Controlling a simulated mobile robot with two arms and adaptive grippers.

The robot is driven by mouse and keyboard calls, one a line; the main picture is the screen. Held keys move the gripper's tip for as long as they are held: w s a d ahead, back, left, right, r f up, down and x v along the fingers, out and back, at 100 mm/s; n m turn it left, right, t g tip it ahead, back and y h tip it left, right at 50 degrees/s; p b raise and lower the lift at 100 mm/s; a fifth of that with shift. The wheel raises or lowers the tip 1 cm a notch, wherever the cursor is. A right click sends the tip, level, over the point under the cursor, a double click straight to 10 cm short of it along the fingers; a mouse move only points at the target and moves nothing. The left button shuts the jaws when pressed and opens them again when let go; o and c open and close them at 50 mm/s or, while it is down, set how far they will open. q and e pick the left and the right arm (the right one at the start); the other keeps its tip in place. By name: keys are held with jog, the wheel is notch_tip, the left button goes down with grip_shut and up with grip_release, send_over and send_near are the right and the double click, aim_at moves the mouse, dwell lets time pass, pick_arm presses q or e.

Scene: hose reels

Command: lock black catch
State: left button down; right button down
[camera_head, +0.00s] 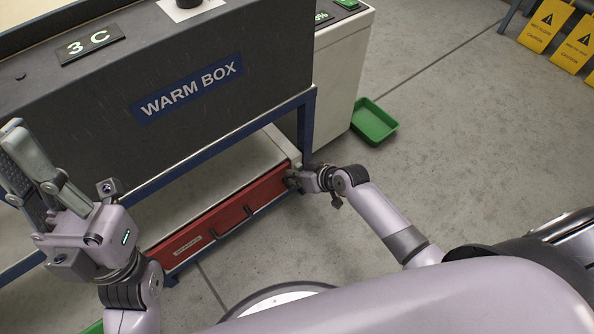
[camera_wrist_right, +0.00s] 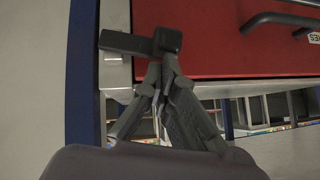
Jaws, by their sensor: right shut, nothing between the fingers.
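The black catch (camera_wrist_right: 128,42) is a dark bar with a square block at its right end. In the right wrist view it lies roughly level, reaching from the red drawer front (camera_wrist_right: 215,35) across towards the blue post (camera_wrist_right: 84,90). My right gripper (camera_wrist_right: 168,62) is shut and empty, its fingertips just below the block; I cannot tell whether they touch it. In the head view my right gripper (camera_head: 294,180) is at the right end of the red drawer (camera_head: 225,215), and the catch is too small to make out. My left gripper (camera_head: 12,145) is raised, open and empty at the left.
The grey warm box (camera_head: 90,90) stands on a blue frame (camera_head: 306,125) above the drawer. The drawer has a dark handle (camera_head: 233,228). A green tray (camera_head: 374,121) lies on the floor to the right. Yellow caution signs (camera_head: 545,25) stand far right. The floor between is clear.

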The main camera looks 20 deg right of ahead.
jog(key=shift+s+a+f+h+p, duration=0.25)
jog(key=shift+a+h+p, duration=0.2)
jog(key=shift+p, duration=0.5)
pick_arm(q)
jog(key=w+d+f+g+y, duration=0.1)
jog(key=w+f+g, duration=0.1)
jog(key=w+g, duration=0.3)
jog(key=shift+w+d+f+g, duration=0.3)
jog(key=shift+w+d+f, duration=0.05)
jog(key=shift+w, duration=1.35)
pick_arm(e)
jog(key=shift+f, duration=0.2)
